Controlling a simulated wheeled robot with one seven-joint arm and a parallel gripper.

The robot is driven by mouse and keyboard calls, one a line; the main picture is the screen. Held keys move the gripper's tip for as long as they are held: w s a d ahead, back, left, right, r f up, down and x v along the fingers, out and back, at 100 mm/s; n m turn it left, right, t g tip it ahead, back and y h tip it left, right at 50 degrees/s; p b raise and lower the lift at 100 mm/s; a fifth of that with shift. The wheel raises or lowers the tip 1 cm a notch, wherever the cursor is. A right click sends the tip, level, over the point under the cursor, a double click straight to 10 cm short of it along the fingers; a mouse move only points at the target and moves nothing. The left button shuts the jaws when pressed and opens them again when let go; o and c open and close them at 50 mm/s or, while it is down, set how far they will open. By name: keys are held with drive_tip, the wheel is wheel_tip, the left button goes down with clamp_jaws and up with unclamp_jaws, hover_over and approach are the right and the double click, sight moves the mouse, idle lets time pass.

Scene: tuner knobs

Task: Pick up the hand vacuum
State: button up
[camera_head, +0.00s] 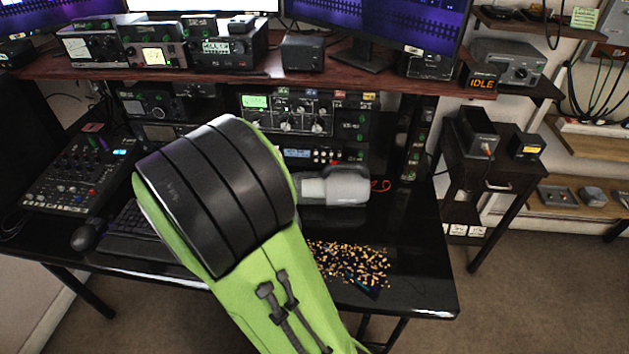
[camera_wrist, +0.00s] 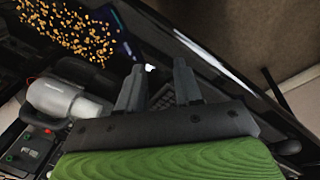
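The hand vacuum (camera_head: 347,187) is a grey and white unit with a rounded body. It lies on the black desk (camera_head: 420,272) below the radio rack, partly hidden behind my green and black arm in the head view. It also shows at the left of the wrist view (camera_wrist: 62,99). My gripper (camera_wrist: 158,68) shows only in the wrist view; the head view hides it behind my arm. Its two dark fingers are spread apart with nothing seen between them. The gripper is to one side of the vacuum, apart from it, above the keyboard area.
Scattered yellow bits (camera_head: 345,262) lie on the desk in front of the vacuum. A keyboard (camera_head: 140,232), a mouse (camera_head: 89,234) and a mixer (camera_head: 80,175) are at the left. A shelf (camera_head: 440,84) with radios and monitors overhangs the back. The desk's front right corner is clear.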

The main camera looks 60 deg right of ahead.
drive_tip(key=d+f+g+h+p, duration=0.2)
drive_tip(key=d+f+h, duration=0.1)
drive_tip(key=d, duration=0.3)
drive_tip(key=n+h+p, duration=0.4)
drive_tip(key=h+p, duration=0.1)
drive_tip(key=h, duration=0.5)
approach(351, 168)
drive_tip(key=shift+h, duration=0.3)
drive_tip(key=d, duration=0.3)
drive_tip(key=d+f+b, duration=0.1)
drive_tip(key=d, duration=0.2)
drive_tip(key=s+d+f, duration=0.1)
drive_tip(key=d, duration=0.2)
drive_tip(key=shift+f, duration=0.1)
clamp_jaws()
drive_tip(key=shift+r, duration=0.2)
